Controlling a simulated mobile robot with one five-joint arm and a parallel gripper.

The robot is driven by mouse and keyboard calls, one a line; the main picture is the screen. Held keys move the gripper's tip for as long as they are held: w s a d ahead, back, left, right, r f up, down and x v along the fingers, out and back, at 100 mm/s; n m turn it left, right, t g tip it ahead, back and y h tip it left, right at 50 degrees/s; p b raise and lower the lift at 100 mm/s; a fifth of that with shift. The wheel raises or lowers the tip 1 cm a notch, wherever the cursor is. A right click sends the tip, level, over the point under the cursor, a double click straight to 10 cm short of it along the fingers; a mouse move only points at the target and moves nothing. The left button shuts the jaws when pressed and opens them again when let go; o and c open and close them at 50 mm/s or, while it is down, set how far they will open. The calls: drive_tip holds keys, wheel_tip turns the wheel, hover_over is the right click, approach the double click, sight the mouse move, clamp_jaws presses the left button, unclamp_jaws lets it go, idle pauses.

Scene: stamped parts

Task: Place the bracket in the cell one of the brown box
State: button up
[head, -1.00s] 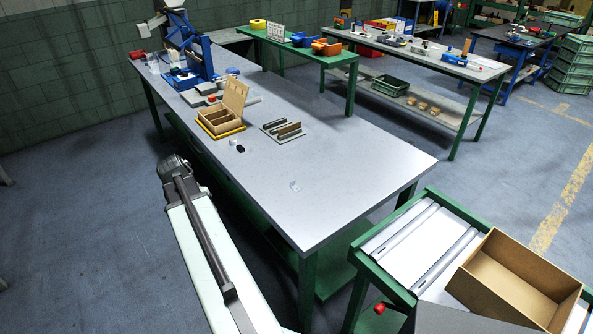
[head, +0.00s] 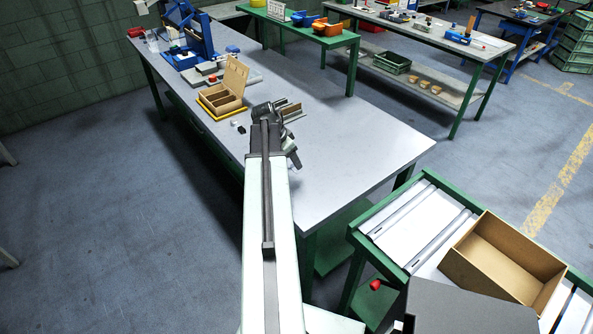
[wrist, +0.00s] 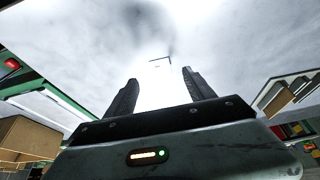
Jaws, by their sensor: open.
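The brown box (head: 211,101) stands on the grey table with its lid tilted up and its compartments open. My gripper (head: 292,155) is over the middle of the table, to the right of and nearer than the box. In the wrist view its two dark fingers (wrist: 157,78) are apart with nothing held between them. A thin angled outline, seemingly the bracket (wrist: 161,61), lies on the bright surface beyond the fingertips, roughly centred between them. In the head view my arm hides the bracket.
Small white and black pieces (head: 241,130) lie near the box. A blue press (head: 190,45) stands at the far left. A conveyor with an open carton (head: 505,262) is at right. The table's right part is clear.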

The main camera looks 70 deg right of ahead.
sight(294, 170)
drive_tip(key=b+x, duration=0.4)
drive_tip(key=x, duration=0.1)
drive_tip(key=shift+w+a+f, duration=0.1)
drive_tip(key=shift+w+f, duration=0.05)
drive_tip(key=shift+w, duration=0.05)
drive_tip(key=shift+r, duration=0.2)
clamp_jaws()
wheel_tip(294, 170, up, 10)
drive_tip(key=p, duration=1)
